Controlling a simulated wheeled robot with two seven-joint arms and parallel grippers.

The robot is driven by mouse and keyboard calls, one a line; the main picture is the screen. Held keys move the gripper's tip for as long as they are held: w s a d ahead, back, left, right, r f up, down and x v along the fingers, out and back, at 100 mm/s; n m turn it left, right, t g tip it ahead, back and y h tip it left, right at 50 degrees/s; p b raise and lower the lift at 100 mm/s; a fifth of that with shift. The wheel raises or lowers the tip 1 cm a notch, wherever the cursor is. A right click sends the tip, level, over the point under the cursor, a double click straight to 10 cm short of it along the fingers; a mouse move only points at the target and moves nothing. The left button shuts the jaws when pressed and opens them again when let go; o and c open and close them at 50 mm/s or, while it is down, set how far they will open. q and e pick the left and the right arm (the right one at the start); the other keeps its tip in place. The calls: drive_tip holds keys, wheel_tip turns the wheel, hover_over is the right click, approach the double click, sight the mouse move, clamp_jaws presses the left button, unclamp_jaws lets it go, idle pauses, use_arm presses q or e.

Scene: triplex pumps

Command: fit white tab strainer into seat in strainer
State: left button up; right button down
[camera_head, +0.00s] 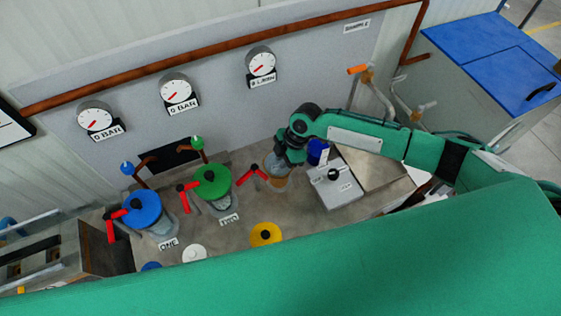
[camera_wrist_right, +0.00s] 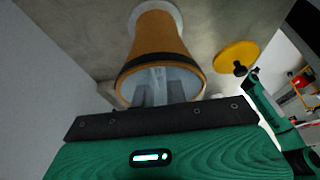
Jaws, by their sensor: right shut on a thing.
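The strainer (camera_head: 277,183) is the third, lidless vessel on the bench, with an orange-brown lower body and a pale clear upper part. In the right wrist view its body (camera_wrist_right: 155,40) shows with a dark band and its round mouth facing me. My right gripper (camera_head: 279,163) is right at this mouth, pointing down. In the right wrist view its grey fingers (camera_wrist_right: 164,94) are shut on the pale tab of the white tab strainer (camera_wrist_right: 158,78). The rest of the white tab strainer and the seat are hidden, so I cannot tell how deep it sits. My left gripper is not in view.
A yellow lid (camera_head: 265,234) lies in front of the strainer. Vessels with a green lid (camera_head: 212,180) and a blue lid (camera_head: 142,208) stand to the left. A red handle (camera_head: 250,174) is close by on the left. A grey box (camera_head: 335,185) stands right.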

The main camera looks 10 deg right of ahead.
drive_tip(key=shift+f, duration=0.2)
drive_tip(key=c, duration=1.4)
unclamp_jaws()
drive_tip(key=shift+c, duration=0.2)
drive_tip(key=b+v, duration=0.4)
drive_tip(key=shift+w+d+r, duration=0.15)
drive_tip(key=shift+d+r, duration=0.1)
drive_tip(key=shift+d, duration=0.2)
drive_tip(key=b+v, duration=0.1)
drive_tip(key=v, duration=0.8)
drive_tip(key=shift+b, duration=0.4)
drive_tip(key=shift+a, duration=0.15)
